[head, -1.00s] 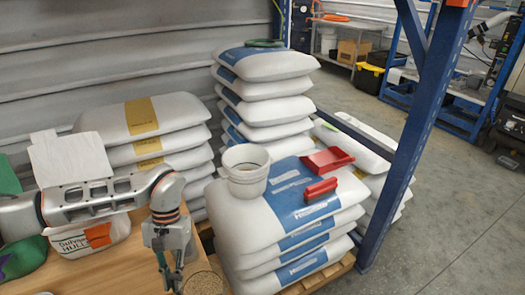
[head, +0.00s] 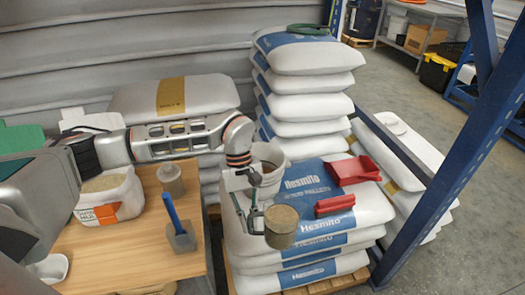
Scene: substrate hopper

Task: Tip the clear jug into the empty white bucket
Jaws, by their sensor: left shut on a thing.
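The clear jug (head: 282,228) is filled with beige granules and looks about upright. My left gripper (head: 254,217) is shut on the jug's handle, at the jug's left side. The jug hangs in front of the sack stack, lower in the picture than the bucket. The white bucket (head: 278,172) stands upright on the stack of blue-and-white sacks (head: 318,248). My left wrist and gripper cover its left part, and its inside is mostly hidden. My right gripper is not in view.
A red scoop (head: 354,170) and a red block-like thing (head: 334,205) lie right of the bucket. A blue-handled tool (head: 180,235) and an open sack of granules (head: 108,195) are on the wooden table (head: 140,255). A blue rack post (head: 440,170) rises at right.

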